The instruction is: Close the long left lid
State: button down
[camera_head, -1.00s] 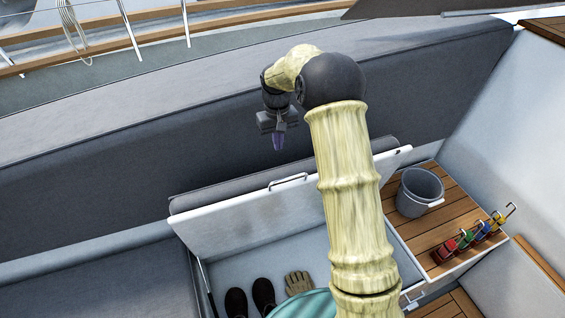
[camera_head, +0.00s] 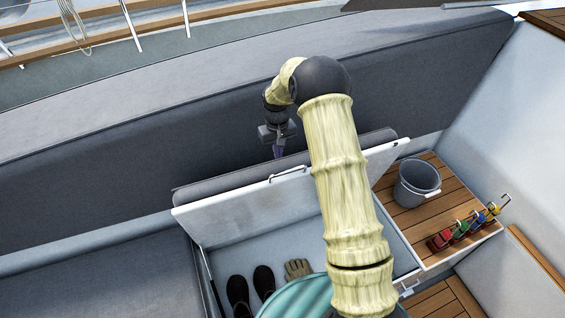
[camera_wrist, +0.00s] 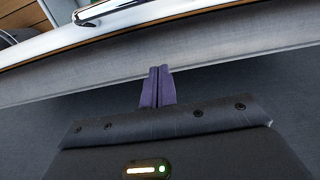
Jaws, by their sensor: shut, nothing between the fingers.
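The long left lid (camera_head: 250,209) stands raised and tilted on its locker, its pale inner face toward me and a grey cushion (camera_head: 240,180) on its back. A metal handle (camera_head: 288,172) sits on its upper edge. My gripper (camera_head: 278,151) is behind the lid's upper edge, near the handle. In the wrist view my gripper (camera_wrist: 157,87) shows its two purple fingers together and empty, close to the cushion edge (camera_wrist: 215,53); I cannot tell if they touch. The lid's rim and handle (camera_wrist: 100,11) show beyond them. My arm hides part of the lid's right side.
The open locker (camera_head: 228,262) holds dark boots (camera_head: 264,282), a glove (camera_head: 298,269) and a teal round thing (camera_head: 295,298). At right, a bucket (camera_head: 417,183) and several coloured-handled items (camera_head: 468,228) stand on a wooden-slat lid. A grey backrest wall (camera_head: 130,180) rises behind.

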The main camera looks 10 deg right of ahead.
aim_at(283, 166)
jog(key=shift+s+f+p, duration=0.25)
jog(key=shift+f+p, duration=0.3)
jog(key=shift+f, duration=0.6)
jog(key=s, duration=0.1)
jog(key=s+p, duration=0.2)
jog(key=shift+s+d+f, duration=0.15)
jog(key=shift+d+f, duration=0.2)
jog(key=shift+f, duration=0.15)
jog(key=shift+s, duration=0.1)
jog(key=shift+d+f, duration=0.1)
